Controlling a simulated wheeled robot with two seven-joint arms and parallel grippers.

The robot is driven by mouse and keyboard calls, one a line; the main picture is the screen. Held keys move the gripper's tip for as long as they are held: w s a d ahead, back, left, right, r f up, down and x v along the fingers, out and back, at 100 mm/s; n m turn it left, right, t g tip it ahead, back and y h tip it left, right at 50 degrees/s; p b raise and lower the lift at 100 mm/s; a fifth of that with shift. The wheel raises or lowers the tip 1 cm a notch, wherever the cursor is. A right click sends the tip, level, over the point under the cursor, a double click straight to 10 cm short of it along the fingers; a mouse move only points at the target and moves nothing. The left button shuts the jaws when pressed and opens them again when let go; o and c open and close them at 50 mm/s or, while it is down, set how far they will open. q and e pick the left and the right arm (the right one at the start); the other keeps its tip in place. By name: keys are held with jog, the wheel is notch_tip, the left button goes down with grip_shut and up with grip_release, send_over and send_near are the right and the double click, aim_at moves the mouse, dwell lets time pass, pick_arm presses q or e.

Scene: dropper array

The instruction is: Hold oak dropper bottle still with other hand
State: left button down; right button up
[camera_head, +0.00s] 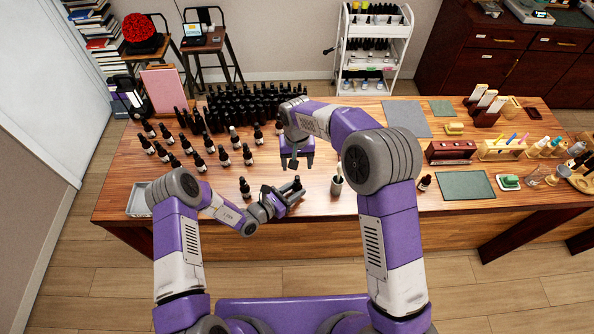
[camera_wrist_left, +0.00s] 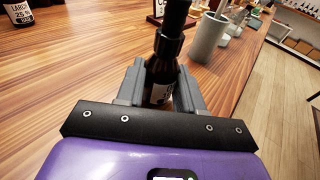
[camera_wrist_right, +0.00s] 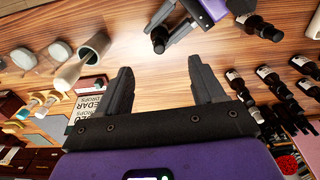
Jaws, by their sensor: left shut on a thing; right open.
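A dark dropper bottle with a black top (camera_head: 297,183) stands near the front of the table; I cannot read its label in full. My left gripper (camera_head: 287,193) is shut around its body. In the left wrist view the bottle (camera_wrist_left: 168,62) is upright between the two fingers (camera_wrist_left: 160,88), its label partly hidden. My right gripper (camera_head: 297,163) is open and empty, behind the held bottle. In the right wrist view its fingers (camera_wrist_right: 160,85) are apart, with the held bottle (camera_wrist_right: 159,40) beyond them.
A grey cup (camera_head: 336,186) with a pale stick in it stands right of the held bottle. Another dropper bottle (camera_head: 244,187) stands alone to the left. Several bottles (camera_head: 222,156) stand at the left, with a dense block (camera_head: 245,105) behind. A green mat (camera_head: 465,185) lies at the right.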

pick_arm(q)
jog(key=shift+f, duration=0.1)
pick_arm(e)
notch_tip(320, 180, up, 3)
jog(key=shift+r, duration=0.1)
pick_arm(q)
jog(key=c, duration=0.6)
grip_release()
jog(key=shift+c, duration=0.2)
